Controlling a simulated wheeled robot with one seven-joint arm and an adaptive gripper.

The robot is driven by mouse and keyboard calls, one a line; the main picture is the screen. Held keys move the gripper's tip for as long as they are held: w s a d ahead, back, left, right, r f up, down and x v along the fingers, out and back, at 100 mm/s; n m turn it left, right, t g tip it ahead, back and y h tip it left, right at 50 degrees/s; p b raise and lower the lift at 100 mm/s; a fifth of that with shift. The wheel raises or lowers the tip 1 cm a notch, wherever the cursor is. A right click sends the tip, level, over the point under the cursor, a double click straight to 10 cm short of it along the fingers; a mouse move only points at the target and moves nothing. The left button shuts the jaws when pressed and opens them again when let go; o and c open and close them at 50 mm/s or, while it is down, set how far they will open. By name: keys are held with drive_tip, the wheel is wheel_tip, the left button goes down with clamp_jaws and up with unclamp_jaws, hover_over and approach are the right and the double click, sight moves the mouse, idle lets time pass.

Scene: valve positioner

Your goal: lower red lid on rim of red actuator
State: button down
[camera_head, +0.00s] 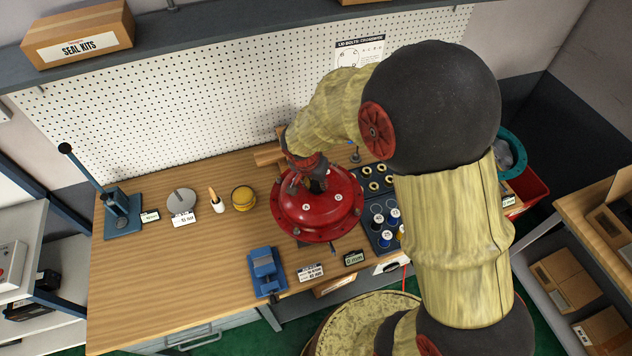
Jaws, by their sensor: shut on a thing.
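The red lid (332,207), round with small white marks, is in the camera_head view at the middle of the bench. My gripper (315,187) points down at the top of the lid, shut on it near its centre. The fingertips are small and partly hidden by my wrist. The red actuator (316,238) is under the lid, its lower edge showing along the near side. The lid covers most of it. From this high angle I cannot tell whether lid and rim touch or a small gap lies between them.
A dark tray (382,241) with rings and coloured caps stands right of the actuator, partly behind my arm. A blue vise (265,270) is front left. A yellow round tin (243,197), a grey disc (181,200) and a blue lever press (120,212) stand left. The front-left bench is clear.

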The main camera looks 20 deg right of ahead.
drive_tip(key=shift+w, duration=0.1)
drive_tip(key=c, duration=1.8)
unclamp_jaws()
drive_tip(key=shift+c, duration=0.2)
drive_tip(key=o, duration=0.4)
drive_tip(key=shift+c, duration=0.2)
drive_tip(key=shift+o, duration=0.5)
drive_tip(key=shift+s+f, duration=0.15)
drive_tip(key=shift+s, duration=0.05)
drive_tip(key=v, duration=1.2)
drive_tip(key=shift+w, duration=0.1)
